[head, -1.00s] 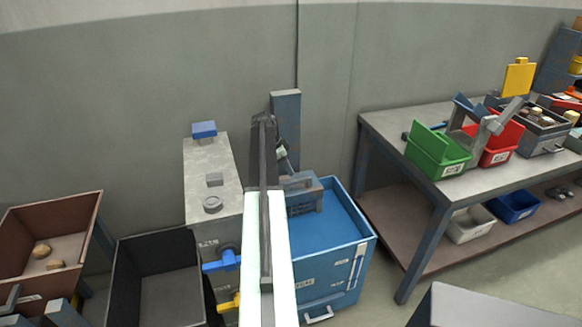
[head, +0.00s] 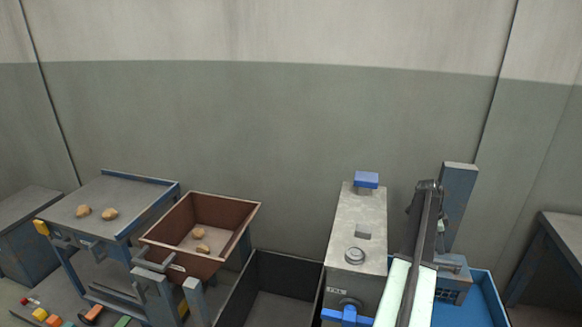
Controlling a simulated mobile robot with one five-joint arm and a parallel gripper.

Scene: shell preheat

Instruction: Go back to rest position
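My arm, pale panels with a dark bar along it, reaches up from the bottom edge at the right of the head view. Its far end, where my gripper (head: 440,222) sits, is small and dark, close in the picture to a grey-blue post (head: 459,200). I cannot make out the fingers, nor whether they hold anything. A grey cabinet (head: 348,225) with a blue block (head: 367,180) on top stands just left of the arm.
A dark open bin (head: 283,268) stands left of the cabinet. Farther left are a brown tray (head: 186,230) with tan lumps (head: 200,240) and a grey table (head: 130,190) with two more lumps. Another table (head: 562,235) edges in at the right.

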